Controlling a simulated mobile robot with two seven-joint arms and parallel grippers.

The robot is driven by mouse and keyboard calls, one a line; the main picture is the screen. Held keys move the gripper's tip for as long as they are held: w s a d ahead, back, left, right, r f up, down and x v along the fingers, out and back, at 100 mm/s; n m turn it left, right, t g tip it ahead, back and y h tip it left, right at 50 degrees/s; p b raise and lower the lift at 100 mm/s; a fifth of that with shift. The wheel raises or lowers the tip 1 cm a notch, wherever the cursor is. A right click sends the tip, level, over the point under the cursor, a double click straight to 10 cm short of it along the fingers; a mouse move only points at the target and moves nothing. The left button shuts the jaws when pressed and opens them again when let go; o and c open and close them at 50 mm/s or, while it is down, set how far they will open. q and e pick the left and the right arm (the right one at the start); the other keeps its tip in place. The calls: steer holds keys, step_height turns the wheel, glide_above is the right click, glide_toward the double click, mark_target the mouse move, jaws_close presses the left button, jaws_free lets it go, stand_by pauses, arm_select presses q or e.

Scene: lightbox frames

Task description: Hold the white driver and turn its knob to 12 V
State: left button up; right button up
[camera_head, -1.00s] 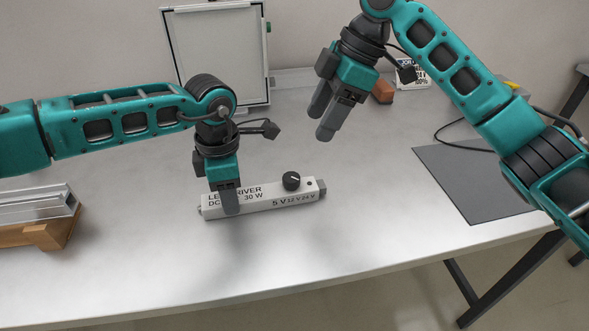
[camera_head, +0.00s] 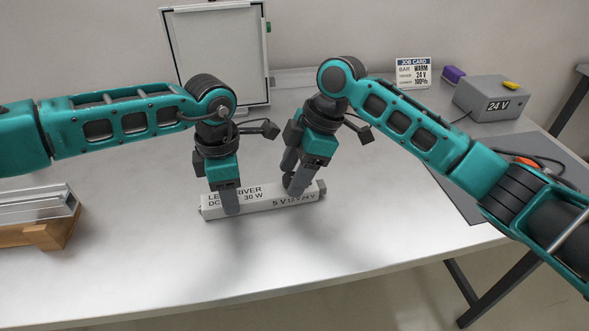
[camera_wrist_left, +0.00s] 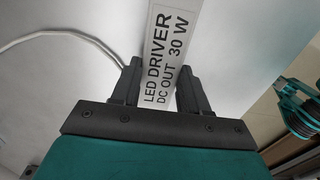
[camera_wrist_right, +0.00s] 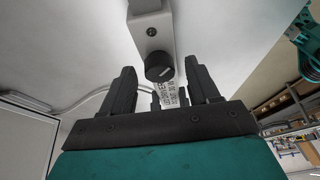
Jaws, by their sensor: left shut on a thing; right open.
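The white driver (camera_head: 262,201) lies flat on the table, marked LED DRIVER, DC OUT 30 W, with 5 V, 12 V and 24 V on its right part. My left gripper (camera_head: 230,205) is shut across its left part; the left wrist view shows the driver (camera_wrist_left: 167,60) between the fingers. My right gripper (camera_head: 292,186) is open, pointing down over the right part, around the knob. The black knob (camera_wrist_right: 159,66) shows in the right wrist view between and beyond the open fingers, with a pale pointer mark. In the head view the right fingers mostly hide the knob, and its setting is not readable.
A job card (camera_head: 413,73) at the back reads WARM and 24 V. A grey box (camera_head: 492,98) marked 24 V, a purple block (camera_head: 453,75) and a dark mat (camera_head: 462,196) are at right. A framed panel (camera_head: 218,50) stands behind; a wooden stand (camera_head: 42,236) is at left.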

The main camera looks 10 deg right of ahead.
steer(key=shift+c, duration=0.3)
steer(key=c, duration=1)
steer(key=shift+m, duration=0.4)
steer(key=m+t, duration=0.1)
steer(key=m, duration=0.2)
steer(key=shift+s+m+t, duration=0.15)
steer(key=shift+m+t, duration=0.25)
steer(key=shift+m+t+h, duration=0.5)
steer(key=shift+m+t, duration=0.2)
steer(key=shift+m, duration=1.3)
steer(key=o, duration=1.1)
steer(key=shift+c, duration=0.2)
